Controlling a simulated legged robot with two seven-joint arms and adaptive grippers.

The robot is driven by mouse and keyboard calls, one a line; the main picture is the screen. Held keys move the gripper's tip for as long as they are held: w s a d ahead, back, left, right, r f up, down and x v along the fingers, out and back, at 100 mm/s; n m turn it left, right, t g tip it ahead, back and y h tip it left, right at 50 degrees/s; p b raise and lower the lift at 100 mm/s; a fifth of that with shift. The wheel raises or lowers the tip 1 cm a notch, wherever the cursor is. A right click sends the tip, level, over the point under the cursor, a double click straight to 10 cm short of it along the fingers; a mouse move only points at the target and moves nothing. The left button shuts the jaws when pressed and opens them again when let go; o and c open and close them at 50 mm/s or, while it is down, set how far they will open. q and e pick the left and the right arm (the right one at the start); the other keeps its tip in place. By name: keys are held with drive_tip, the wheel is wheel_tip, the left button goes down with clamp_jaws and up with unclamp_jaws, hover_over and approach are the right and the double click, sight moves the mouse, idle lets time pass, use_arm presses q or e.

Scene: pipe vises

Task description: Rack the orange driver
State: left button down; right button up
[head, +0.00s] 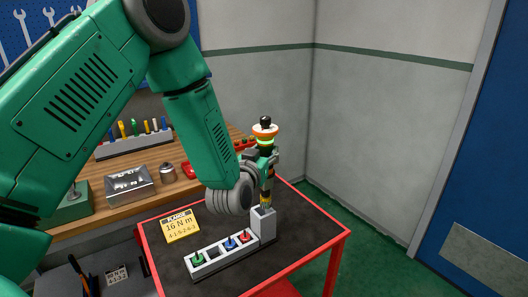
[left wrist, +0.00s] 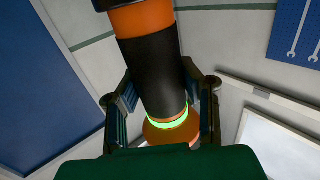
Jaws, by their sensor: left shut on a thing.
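The orange driver (head: 265,129) is upright in the head view, with a black knob on top and a glowing green ring. My left gripper (head: 262,157) is shut around its body. In the left wrist view the driver (left wrist: 150,72) runs between both fingers of the gripper (left wrist: 158,98), its black sleeve and orange parts showing. Its thin lower end points down at the tall grey holder (head: 262,226) on the cart. I cannot tell whether the tip is inside the holder's opening or just above it. My right gripper is not in view.
A grey socket rack (head: 207,268) with green, blue and red pieces adjoins the holder on the red-edged cart (head: 310,238). A yellow "FLANGE 16 N m" card (head: 182,226) lies behind it. A wooden bench (head: 120,213) stands behind left. The cart's right side is clear.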

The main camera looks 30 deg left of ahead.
use_arm(q)
drive_tip(key=shift+a+f, duration=0.15)
drive_tip(key=shift+a, duration=0.45)
drive_tip(key=shift+a+f, duration=0.1)
drive_tip(key=shift+a, duration=0.15)
drive_tip(key=shift+d, duration=0.65)
drive_tip(key=shift+d+r, duration=0.35)
drive_tip(key=shift+d, duration=0.55)
drive_tip(key=shift+a+f, duration=0.15)
drive_tip(key=shift+a, duration=0.5)
drive_tip(key=shift+a+f, duration=0.15)
drive_tip(key=shift+a, duration=0.5)
drive_tip(key=shift+d+r, duration=0.15)
drive_tip(key=shift+d, duration=0.15)
drive_tip(key=shift+r, duration=0.1)
drive_tip(key=shift+a, duration=0.6)
drive_tip(key=shift+a+f, duration=0.3)
drive_tip(key=shift+a, duration=0.1)
drive_tip(key=shift+f, duration=0.15)
drive_tip(key=shift+d+f+b, duration=0.2)
drive_tip(key=shift+d+b, duration=0.1)
drive_tip(key=shift+b, duration=0.15)
drive_tip(key=shift+d+r, duration=0.1)
drive_tip(key=shift+d, duration=0.25)
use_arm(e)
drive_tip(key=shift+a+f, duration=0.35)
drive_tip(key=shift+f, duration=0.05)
